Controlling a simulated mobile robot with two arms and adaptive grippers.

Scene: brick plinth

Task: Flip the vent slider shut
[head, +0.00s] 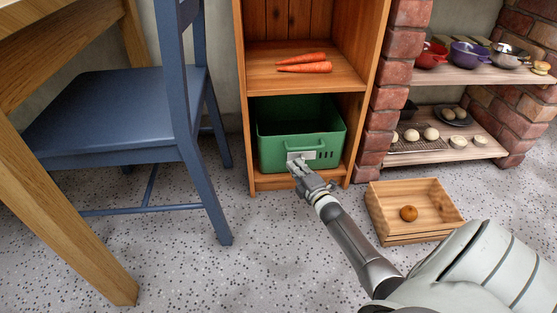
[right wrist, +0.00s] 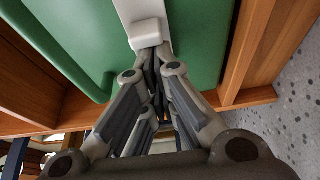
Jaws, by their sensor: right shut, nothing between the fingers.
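The vent slider is a pale tab on a light plate (head: 305,155) on the front of a green bin (head: 272,157). Dark vent slots show to the right of the plate. In the right wrist view the white slider knob (right wrist: 146,33) sits on the green front (right wrist: 75,40), just ahead of my fingertips. My right gripper (head: 296,162) is shut and empty, its tips at or very near the knob; I cannot tell whether they touch. The tips hide part of the plate. My left gripper is not in view.
The bin stands in the bottom of a wooden shelf (head: 306,84), with carrots (head: 305,63) above. A brick pillar (head: 390,75) is to the right. A wooden crate (head: 440,232) holding a round orange-brown item (head: 408,213) lies on the floor. A blue chair (head: 105,108) stands left.

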